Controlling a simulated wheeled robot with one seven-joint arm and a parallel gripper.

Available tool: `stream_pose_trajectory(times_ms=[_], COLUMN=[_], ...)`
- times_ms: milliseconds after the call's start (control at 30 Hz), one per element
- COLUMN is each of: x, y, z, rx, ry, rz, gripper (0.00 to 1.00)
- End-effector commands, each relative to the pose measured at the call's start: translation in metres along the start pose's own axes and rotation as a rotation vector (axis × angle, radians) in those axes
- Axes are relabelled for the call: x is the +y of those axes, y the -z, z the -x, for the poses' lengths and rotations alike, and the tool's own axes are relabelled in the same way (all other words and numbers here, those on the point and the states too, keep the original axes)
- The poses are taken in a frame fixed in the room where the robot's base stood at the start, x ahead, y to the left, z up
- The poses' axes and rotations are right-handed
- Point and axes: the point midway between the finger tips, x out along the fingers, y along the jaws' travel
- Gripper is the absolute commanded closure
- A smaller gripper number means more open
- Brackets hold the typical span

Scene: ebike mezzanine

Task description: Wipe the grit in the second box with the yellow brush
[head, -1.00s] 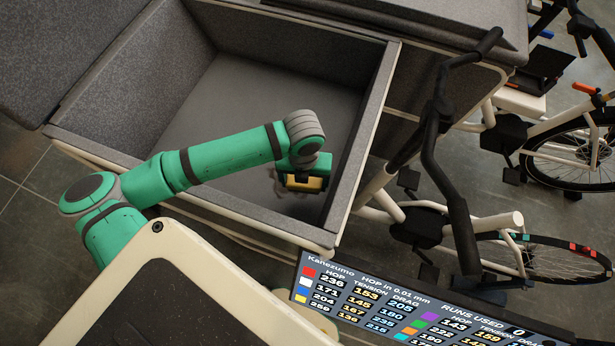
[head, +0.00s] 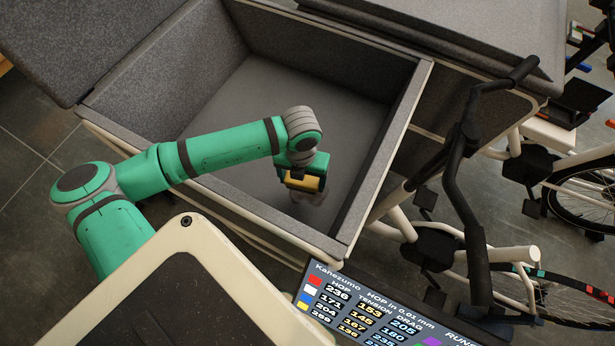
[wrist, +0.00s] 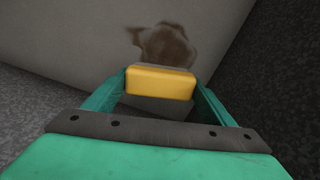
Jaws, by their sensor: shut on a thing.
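The grey-lined cargo box (head: 390,148) stands open in the head view. My gripper (head: 304,184) is down inside it, near its front right corner. It is shut on the yellow brush (head: 303,179), which also shows between my fingers in the wrist view (wrist: 160,83). A brownish patch of grit (wrist: 166,44) lies on the box floor just beyond the brush in the wrist view. In the head view the grit (head: 309,197) is mostly hidden by my gripper. I cannot tell whether the brush touches the floor.
The box walls rise close around my gripper at the right and front. Black handlebars (head: 465,180) stand right of the box. A display board (head: 390,310) with numbers is in front. More bikes (head: 560,170) stand at the right. The box floor behind my arm is clear.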

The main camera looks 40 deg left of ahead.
Motion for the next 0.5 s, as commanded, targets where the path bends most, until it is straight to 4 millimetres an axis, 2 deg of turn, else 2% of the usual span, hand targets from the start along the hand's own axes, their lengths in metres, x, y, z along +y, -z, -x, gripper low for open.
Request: stream_pose_trajectory(times_ms=[167, 500], x=[0.006, 0.03], y=[-0.002, -0.007], z=[0.001, 0.002], rx=[-0.001, 0.0], ry=[0.0, 0.0], rz=[0.001, 0.001], gripper=[0.4, 0.4])
